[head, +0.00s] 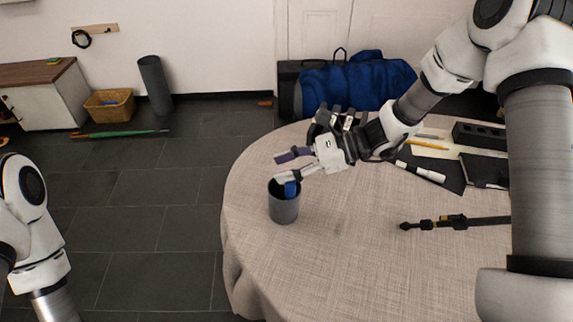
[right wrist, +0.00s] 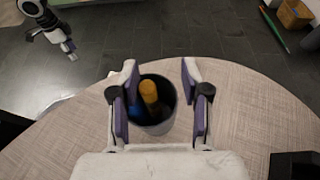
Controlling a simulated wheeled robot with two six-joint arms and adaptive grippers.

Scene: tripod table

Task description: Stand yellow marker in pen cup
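The grey pen cup (head: 284,210) stands upright near the left edge of the round table. It also shows between and beyond the fingers in the right wrist view (right wrist: 168,122). The yellow marker (right wrist: 149,90) is inside the cup, yellow end up, in the right wrist view. A blue marker (right wrist: 135,112) is beside it in the cup; its blue top shows in the head view (head: 291,189). My right gripper (head: 279,169) is open over the cup, its fingers apart on either side (right wrist: 159,70) with nothing gripped. My left gripper (right wrist: 69,48) is small and far off; its fingers are unclear.
A tripod leg-like black rod (head: 455,222) lies on the table at right. A black-and-white marker (head: 420,171), a yellow pencil (head: 428,146) and a black block (head: 480,136) lie further back. The table front is clear. A blue bag (head: 355,82) stands behind.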

